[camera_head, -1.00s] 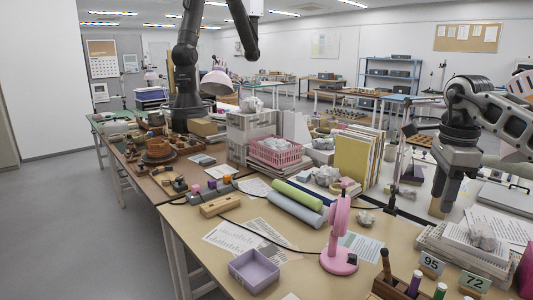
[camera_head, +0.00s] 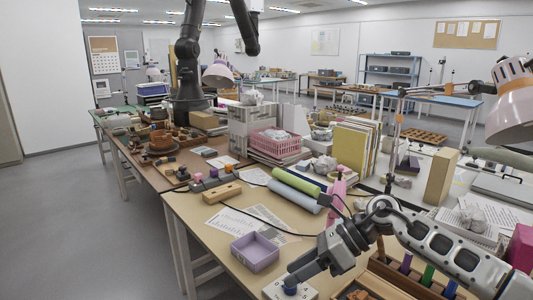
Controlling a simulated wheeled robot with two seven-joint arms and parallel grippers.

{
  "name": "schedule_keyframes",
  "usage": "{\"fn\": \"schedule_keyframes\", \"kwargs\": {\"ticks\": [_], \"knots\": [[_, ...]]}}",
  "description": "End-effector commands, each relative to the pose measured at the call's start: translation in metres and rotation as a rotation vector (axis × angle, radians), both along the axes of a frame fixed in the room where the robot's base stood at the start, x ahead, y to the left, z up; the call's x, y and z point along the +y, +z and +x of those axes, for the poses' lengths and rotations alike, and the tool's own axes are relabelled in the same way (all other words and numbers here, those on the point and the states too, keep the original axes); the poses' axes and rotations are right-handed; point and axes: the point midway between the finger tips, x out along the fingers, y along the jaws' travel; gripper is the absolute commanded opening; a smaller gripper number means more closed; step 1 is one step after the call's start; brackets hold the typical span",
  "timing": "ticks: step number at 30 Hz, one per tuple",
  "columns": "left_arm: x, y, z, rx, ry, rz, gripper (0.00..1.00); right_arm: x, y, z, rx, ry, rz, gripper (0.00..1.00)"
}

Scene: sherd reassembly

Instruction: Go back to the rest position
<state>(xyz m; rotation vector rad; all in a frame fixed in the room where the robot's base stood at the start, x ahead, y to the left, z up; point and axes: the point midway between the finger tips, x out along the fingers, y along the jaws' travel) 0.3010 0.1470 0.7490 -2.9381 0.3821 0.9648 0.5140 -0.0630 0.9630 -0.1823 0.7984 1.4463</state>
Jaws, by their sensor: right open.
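My right arm comes in from the right and reaches across the front of the table. My right gripper (camera_head: 292,281) is low at the front edge of the picture, right of and in front of the lilac open box (camera_head: 255,252), apart from it. It looks empty, though its fingertips are small and partly hidden. A dark blue round thing shows at its tips; I cannot tell whether they touch. My left gripper is not in view.
A wooden tool box (camera_head: 366,285) is below the forearm. A tall tan block (camera_head: 441,176) stands at right. Green and grey rolls (camera_head: 296,187) lie mid-table. Free tabletop (camera_head: 200,208) shows at left.

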Motion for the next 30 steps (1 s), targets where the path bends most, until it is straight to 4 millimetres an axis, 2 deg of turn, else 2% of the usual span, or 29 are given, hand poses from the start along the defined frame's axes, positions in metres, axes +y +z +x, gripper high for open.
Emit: {"fn": "schedule_keyframes", "kwargs": {"ticks": [1,3,6,8,11,14,17,20,21,23,24,27,30], "knots": [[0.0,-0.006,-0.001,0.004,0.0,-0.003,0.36,0.033,-0.013,-0.021,0.099,-0.043,0.152,0.42],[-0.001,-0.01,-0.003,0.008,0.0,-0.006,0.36,0.064,-0.012,-0.039,0.243,-0.139,0.358,0.42],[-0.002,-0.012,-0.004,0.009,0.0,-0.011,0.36,0.089,-0.006,-0.056,0.489,-0.305,0.633,0.42],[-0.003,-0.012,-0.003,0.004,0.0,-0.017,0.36,0.091,-0.004,-0.06,0.655,-0.42,0.784,0.42],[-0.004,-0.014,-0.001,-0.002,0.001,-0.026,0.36,0.08,-0.012,-0.061,0.952,-0.634,1.012,0.42],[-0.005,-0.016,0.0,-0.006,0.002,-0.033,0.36,0.053,-0.038,-0.063,1.265,-0.868,1.209,0.42],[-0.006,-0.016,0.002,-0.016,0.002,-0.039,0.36,0.018,-0.08,-0.073,1.587,-1.124,1.374,0.42],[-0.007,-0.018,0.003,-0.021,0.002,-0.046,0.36,-0.018,-0.133,-0.1,1.901,-1.388,1.504,0.42],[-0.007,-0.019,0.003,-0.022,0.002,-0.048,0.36,-0.03,-0.153,-0.115,2.016,-1.489,1.545,0.42],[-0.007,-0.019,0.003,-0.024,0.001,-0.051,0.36,-0.045,-0.178,-0.138,2.163,-1.624,1.591,0.42],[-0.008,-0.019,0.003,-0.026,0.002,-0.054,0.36,-0.053,-0.192,-0.153,-2.099,1.592,-1.507,0.42],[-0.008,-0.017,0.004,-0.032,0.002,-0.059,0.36,-0.067,-0.216,-0.184,-1.968,1.522,-1.353,0.42],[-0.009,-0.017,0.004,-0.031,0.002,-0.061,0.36,-0.073,-0.228,-0.203,-1.893,1.481,-1.268,0.42]]}}
